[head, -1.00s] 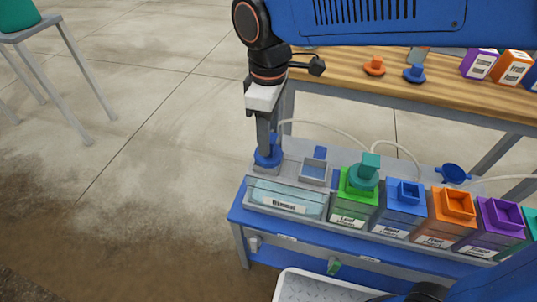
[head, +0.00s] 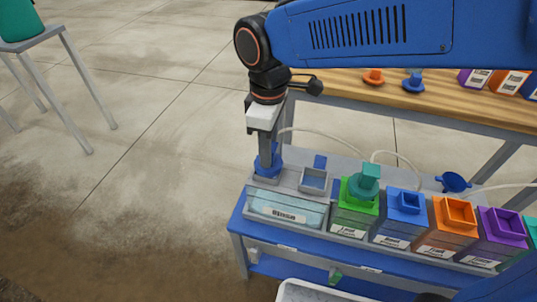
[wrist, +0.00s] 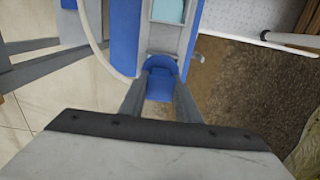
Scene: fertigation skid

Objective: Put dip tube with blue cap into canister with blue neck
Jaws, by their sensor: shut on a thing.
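My gripper (head: 265,160) is shut on the blue cap (head: 268,165) of the dip tube, at the left end of the clear rinse tank. The cap also shows between the fingers (wrist: 160,84) in the wrist view. The cap sits at or just over the grey end of the tank; I cannot tell if it touches. Its tube is hidden. The canister with blue neck (head: 402,223) stands in the row to the right. Its square blue neck (head: 409,200) is uncapped and faces up.
The rinse tank (head: 285,213) and a green canister (head: 352,218) with a teal cap stand between my gripper and the blue canister. Orange (head: 450,232) and purple (head: 497,240) canisters follow. Pale hoses run behind. A wooden shelf (head: 350,88) holds orange and blue caps.

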